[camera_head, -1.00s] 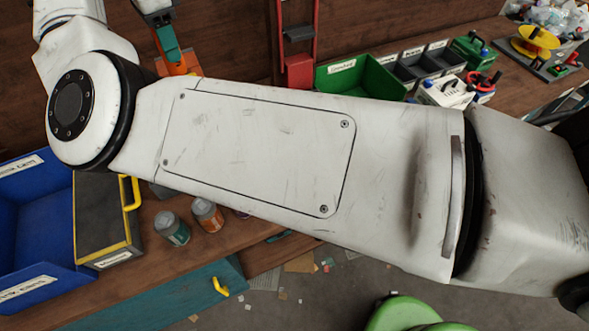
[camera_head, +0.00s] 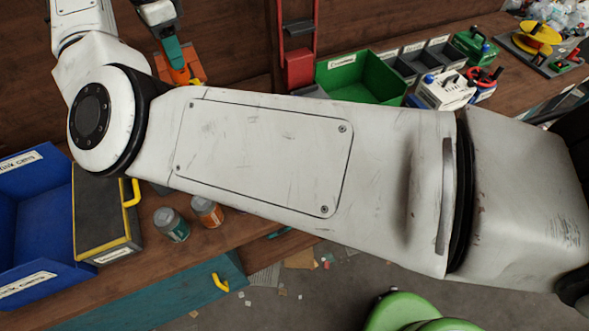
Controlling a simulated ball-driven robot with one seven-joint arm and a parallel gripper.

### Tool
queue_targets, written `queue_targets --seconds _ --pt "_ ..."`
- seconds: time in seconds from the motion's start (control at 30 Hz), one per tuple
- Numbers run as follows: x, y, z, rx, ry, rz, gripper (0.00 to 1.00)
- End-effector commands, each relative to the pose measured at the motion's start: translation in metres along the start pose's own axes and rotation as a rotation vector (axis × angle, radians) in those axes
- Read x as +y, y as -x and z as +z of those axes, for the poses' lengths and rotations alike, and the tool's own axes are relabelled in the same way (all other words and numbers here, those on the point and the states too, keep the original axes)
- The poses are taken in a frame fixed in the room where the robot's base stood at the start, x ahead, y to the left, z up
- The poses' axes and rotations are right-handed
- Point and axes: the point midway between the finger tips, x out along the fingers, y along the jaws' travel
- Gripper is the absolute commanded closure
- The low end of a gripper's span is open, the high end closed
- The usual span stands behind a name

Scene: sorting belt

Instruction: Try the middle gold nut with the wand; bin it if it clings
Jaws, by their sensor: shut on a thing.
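My white arm crosses the picture from the right to the upper left and hides much of the bench. The gold nuts and the wand cannot be made out either. A blue bin (camera_head: 42,219) with white labels stands at the left edge; its label text is too small to read surely. Beside it is a dark box (camera_head: 98,207) with yellow edges and a yellow handle.
Two small jars (camera_head: 172,224) stand near the bench's front edge. A green bin (camera_head: 372,78), grey compartments (camera_head: 425,60) and a white battery-like box (camera_head: 444,90) stand behind my arm. A teal and orange tool (camera_head: 178,58) is at the upper left. Scraps litter the floor.

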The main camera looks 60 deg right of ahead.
Motion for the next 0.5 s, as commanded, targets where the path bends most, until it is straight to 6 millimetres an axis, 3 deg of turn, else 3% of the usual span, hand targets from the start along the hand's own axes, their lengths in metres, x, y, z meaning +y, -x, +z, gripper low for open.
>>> queue_targets --seconds 0.5 --pt "-0.003 -0.023 -0.001 0.001 0.0 0.0 0.97"
